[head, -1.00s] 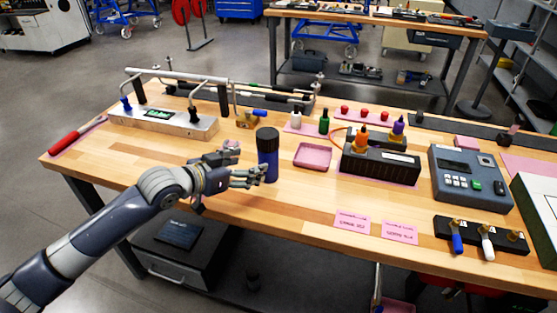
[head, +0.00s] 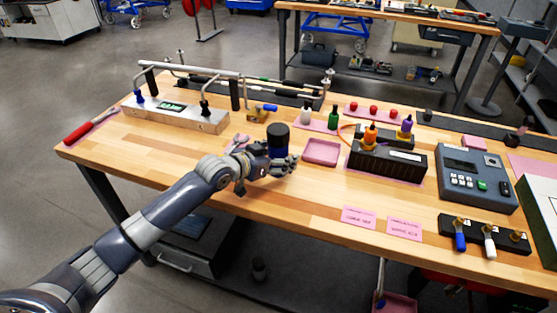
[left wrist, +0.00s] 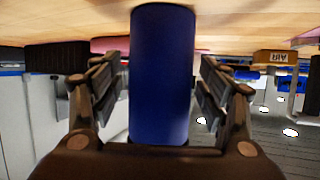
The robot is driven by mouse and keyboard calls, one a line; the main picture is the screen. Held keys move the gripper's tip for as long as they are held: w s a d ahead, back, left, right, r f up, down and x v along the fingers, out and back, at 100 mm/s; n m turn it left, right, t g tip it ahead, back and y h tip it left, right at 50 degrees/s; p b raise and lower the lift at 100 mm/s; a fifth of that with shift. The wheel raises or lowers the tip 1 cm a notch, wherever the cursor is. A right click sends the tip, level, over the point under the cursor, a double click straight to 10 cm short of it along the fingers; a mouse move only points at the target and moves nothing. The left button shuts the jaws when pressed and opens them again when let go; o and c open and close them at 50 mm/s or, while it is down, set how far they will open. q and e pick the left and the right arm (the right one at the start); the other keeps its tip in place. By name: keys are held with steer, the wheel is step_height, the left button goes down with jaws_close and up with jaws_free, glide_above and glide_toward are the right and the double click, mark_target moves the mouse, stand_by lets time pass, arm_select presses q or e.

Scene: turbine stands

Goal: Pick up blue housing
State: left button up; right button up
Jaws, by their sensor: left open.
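The blue housing (head: 278,139) is an upright cylinder with a black top, standing on the wooden workbench in the head view. My left gripper (head: 280,166) is at the housing, low on its near side, and hides its lower part. In the left wrist view the blue housing (left wrist: 162,75) stands between the two fingers of my left gripper (left wrist: 160,90). The fingers are open, one on each side, with a narrow gap to the housing on both sides. My right gripper is not in view.
A pink tray (head: 321,152) lies just right of the housing. A black block with orange and purple bottles (head: 387,160) stands farther right, beside a grey meter box (head: 474,178). A metal fixture with a handle (head: 178,113) stands at the back left.

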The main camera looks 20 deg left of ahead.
mark_target(272, 147)
arm_select(q)
steer(key=shift+s, duration=0.1)
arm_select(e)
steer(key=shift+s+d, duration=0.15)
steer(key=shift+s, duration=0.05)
arm_select(q)
steer(key=c, duration=1.3)
steer(key=shift+r, duration=0.15)
steer(key=shift+c, duration=1.1)
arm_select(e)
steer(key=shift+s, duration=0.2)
arm_select(q)
steer(key=shift+r, duration=0.15)
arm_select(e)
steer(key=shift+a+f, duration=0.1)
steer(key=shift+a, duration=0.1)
arm_select(q)
steer(key=shift+r, duration=0.6)
steer(key=shift+r+b, duration=0.45)
steer(key=shift+r, duration=0.4)
steer(key=s+r+b, duration=0.1)
steer(key=s+b, duration=0.1)
steer(key=s, duration=1.4)
steer(key=shift+d+r, duration=0.2)
steer(key=shift+r, duration=0.2)
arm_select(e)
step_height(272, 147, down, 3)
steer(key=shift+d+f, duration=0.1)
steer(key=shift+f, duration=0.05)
